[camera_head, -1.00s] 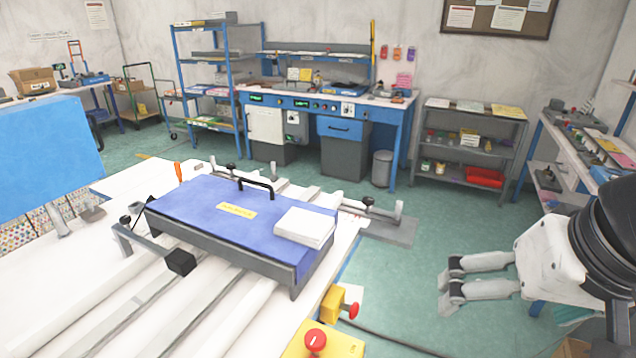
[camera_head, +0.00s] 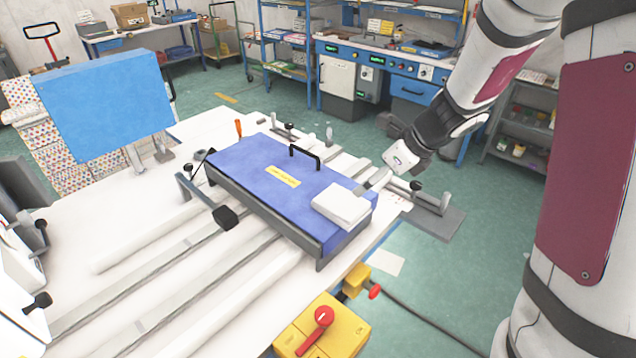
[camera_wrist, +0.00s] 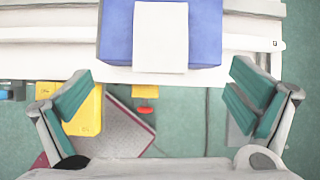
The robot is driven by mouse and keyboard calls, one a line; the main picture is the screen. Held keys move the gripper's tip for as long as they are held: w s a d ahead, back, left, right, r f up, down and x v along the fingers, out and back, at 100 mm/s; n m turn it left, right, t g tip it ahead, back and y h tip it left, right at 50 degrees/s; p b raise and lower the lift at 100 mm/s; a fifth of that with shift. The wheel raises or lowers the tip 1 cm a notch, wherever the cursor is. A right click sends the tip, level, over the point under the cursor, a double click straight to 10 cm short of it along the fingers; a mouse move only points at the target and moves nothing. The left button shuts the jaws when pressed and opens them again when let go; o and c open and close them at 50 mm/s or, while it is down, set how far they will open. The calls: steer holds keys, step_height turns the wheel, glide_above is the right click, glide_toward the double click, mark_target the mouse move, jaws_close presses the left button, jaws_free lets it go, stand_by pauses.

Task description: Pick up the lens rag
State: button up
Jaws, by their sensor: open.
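The lens rag appears to be the white folded cloth (camera_head: 341,205), lying flat on the right end of the blue-topped block (camera_head: 255,165). In the wrist view the cloth (camera_wrist: 160,36) is at top centre, on the blue surface (camera_wrist: 206,30). My gripper (camera_head: 375,182) is just beyond the cloth's far right edge in the head view. In the wrist view my gripper (camera_wrist: 160,84) is open and empty, its green-padded fingers spread wide to the left and right. The cloth lies ahead of the gap. Whether a finger touches the block cannot be told.
A black handle (camera_head: 304,157) stands up from the block. A yellow box with a red knob (camera_head: 323,316) is at the white table's near edge. A blue panel (camera_head: 105,103) stands at the left. A clamp-like fitting (camera_head: 432,201) lies right of the block. Green floor is open beyond.

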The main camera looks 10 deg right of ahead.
glide_above(342, 201)
steer(key=s+d, duration=0.2)
steer(key=s, duration=0.1)
step_height(342, 201, down, 7)
steer(key=shift+w+d+f+b, duration=0.1)
steer(key=shift+w+f+b, duration=0.05)
steer(key=shift+b, duration=0.15)
steer(key=shift+p+x, duration=0.35)
steer(key=shift+x, duration=2.6)
steer(key=shift+c, duration=0.2)
steer(key=c, duration=1.1)
steer(key=shift+c, duration=0.2)
